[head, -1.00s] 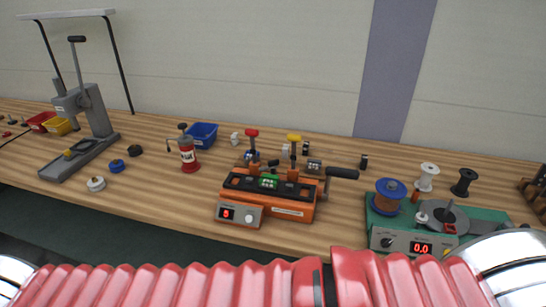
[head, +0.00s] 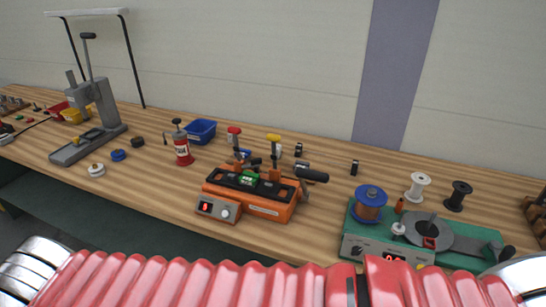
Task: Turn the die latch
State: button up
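I cannot make out any part that is clearly a die latch or a strander. An orange bench device (head: 262,207) stands mid-bench, with a black top, a small green block (head: 248,179), red and yellow upright handles, a black side handle (head: 312,174) and a red-lit control box (head: 217,208). Whether any of these parts is a latch I cannot tell. My gripper is not in view. A red ribbed, sleeve-like form with silvery ends fills the bottom edge.
The wooden bench (head: 160,184) runs along a pale wall. Bare wood lies in front of the can.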

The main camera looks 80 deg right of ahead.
aim_at(255, 162)
jog(key=k, duration=1.9)
jog(key=z, duration=0.55)
jog(key=i, duration=1.65)
